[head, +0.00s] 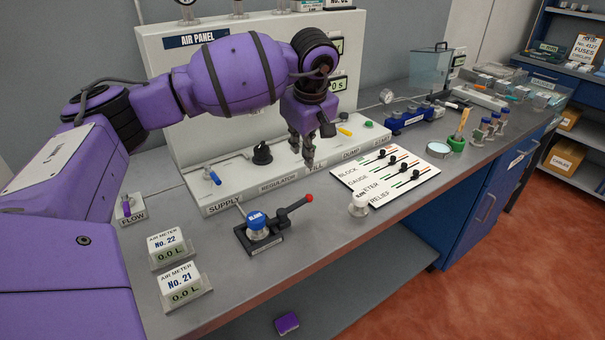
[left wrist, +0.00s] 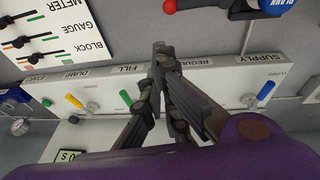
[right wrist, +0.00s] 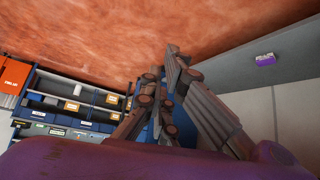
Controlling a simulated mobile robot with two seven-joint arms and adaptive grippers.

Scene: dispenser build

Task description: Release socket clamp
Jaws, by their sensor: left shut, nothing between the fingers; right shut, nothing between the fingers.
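A black socket clamp (head: 285,221) with a red-tipped lever stands on the bench, left of centre in the head view. The lever points up and to the right. A blue-topped part labelled BLANK (head: 257,222) sits in the clamp's socket. In the left wrist view the red lever tip (left wrist: 169,6) and the blue top (left wrist: 268,5) show at the upper edge. My left gripper (head: 309,167) is shut and empty, above the front of the air panel base near FILL, behind and right of the clamp. My right gripper (right wrist: 172,50) is shut and empty, facing the floor away from the bench.
The air panel base (head: 232,201) carries a blue supply lever (head: 213,178), a regulator knob (head: 262,153) and other valves. A labelled white board (head: 362,182) lies to the right, with a white knob (head: 358,206) near it. Air meters (head: 181,287) stand front left.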

